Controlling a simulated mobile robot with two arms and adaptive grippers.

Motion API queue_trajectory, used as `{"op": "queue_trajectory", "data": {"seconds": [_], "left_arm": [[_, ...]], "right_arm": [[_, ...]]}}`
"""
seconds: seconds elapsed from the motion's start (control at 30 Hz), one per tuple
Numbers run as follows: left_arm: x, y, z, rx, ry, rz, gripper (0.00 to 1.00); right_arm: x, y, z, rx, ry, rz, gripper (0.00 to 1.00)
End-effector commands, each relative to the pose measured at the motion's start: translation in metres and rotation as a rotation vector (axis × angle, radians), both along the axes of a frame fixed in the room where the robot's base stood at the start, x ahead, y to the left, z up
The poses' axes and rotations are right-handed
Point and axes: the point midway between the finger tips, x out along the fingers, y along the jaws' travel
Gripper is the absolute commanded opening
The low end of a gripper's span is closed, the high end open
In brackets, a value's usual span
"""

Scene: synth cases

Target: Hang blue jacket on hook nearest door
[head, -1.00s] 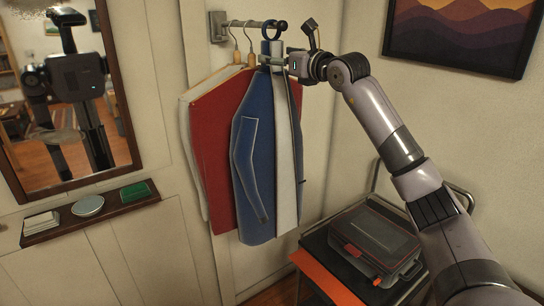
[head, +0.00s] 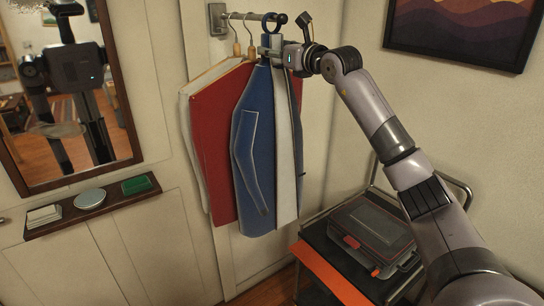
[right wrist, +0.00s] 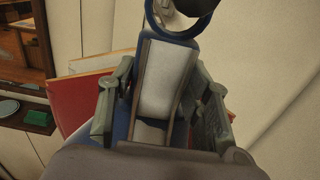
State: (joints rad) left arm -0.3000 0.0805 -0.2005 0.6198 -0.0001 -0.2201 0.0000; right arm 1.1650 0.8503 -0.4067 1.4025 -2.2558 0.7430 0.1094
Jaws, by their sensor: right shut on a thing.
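The blue jacket (head: 262,180), with a pale front strip, hangs upright at the outer end of the wall rail (head: 238,17). It also shows in the right wrist view (right wrist: 122,130). The dark blue ring (head: 264,29) at its top overlaps the rail just inside the dark end knob (head: 281,18) and appears to be around the rail; exact contact is unclear. My right gripper (head: 270,52) is shut on the top of the jacket, below the ring. In the right wrist view its fingers (right wrist: 160,90) flank the pale strip. My left gripper is not seen.
A red garment (head: 208,150) and a pale one hang from wooden-necked hangers close on the left. A mirror (head: 70,150) and small shelf (head: 55,228) are further left. A cart with a grey case (head: 370,232) stands below my right arm. A picture (head: 460,30) hangs at upper right.

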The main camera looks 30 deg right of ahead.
Motion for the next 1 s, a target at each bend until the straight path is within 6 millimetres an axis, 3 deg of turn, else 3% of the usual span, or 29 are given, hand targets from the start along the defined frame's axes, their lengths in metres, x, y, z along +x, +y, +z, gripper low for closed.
{"op": "queue_trajectory", "data": {"seconds": [0.43,1.0], "left_arm": [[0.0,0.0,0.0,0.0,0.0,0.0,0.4],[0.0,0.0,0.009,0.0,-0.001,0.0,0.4]], "right_arm": [[0.0,0.0,0.0,0.0,0.0,0.0,0.06],[-0.001,0.0,0.015,0.001,-0.005,0.0,0.06]]}}
